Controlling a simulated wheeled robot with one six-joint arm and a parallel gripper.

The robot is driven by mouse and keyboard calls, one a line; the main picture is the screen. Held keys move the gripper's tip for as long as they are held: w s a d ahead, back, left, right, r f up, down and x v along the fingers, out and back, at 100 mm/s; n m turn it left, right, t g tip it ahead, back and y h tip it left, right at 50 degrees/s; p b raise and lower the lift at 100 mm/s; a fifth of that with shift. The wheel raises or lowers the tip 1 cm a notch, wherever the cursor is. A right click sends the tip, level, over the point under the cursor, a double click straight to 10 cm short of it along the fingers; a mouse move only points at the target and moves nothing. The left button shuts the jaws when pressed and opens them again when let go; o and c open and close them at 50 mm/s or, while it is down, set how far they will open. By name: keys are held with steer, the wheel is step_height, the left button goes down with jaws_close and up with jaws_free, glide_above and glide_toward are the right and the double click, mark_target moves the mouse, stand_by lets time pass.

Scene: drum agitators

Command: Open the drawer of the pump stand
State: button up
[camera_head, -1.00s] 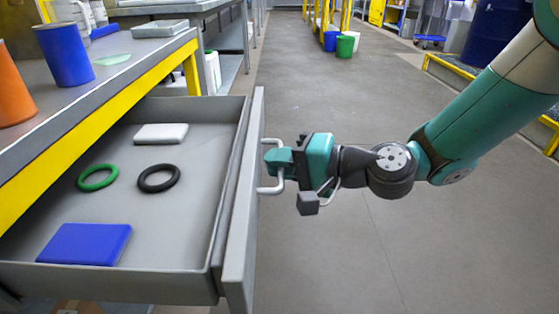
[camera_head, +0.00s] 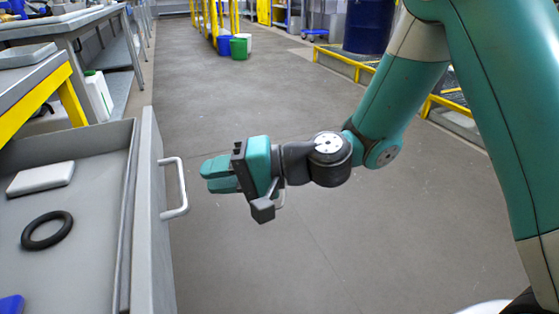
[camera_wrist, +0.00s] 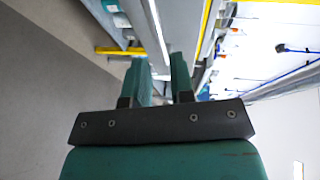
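The drawer (camera_head: 152,225) of the pump stand (camera_head: 35,95) is pulled far out on the left in the head view. Its white bar handle (camera_head: 180,188) is on the outer face of the drawer front. My gripper (camera_head: 206,174) is to the right of the handle, with a clear gap between them. Its two teal fingers are apart with nothing between them; they also show apart in the wrist view (camera_wrist: 159,75). Inside the drawer lie a white block (camera_head: 41,178), a black ring (camera_head: 47,230) and part of a blue block (camera_head: 11,305).
The grey floor (camera_head: 290,90) right of the drawer is clear. A grey bench (camera_head: 75,25) stands behind the pump stand. Blue (camera_head: 224,45) and green (camera_head: 239,48) buckets are far down the aisle.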

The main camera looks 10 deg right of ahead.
steer(key=p+v, duration=0.1)
steer(key=v, duration=0.9)
steer(key=shift+d, duration=0.4)
steer(key=shift+s+r, duration=0.1)
steer(key=s+a+n+g+h, duration=0.2)
steer(key=s+n+g+h, duration=0.3)
steer(key=s+n, duration=0.3)
steer(key=s+d+r+n+t+h, duration=0.1)
steer(key=s+d+r+h, duration=0.2)
steer(key=s+d+h, duration=0.3)
step_height(320, 180, up, 38)
steer(key=p, duration=3.8)
steer(key=shift+s+d+r+p, duration=0.15)
steer(key=shift+s+d+p, duration=0.05)
steer(key=shift+p, duration=0.1)
steer(key=shift+a, duration=0.1)
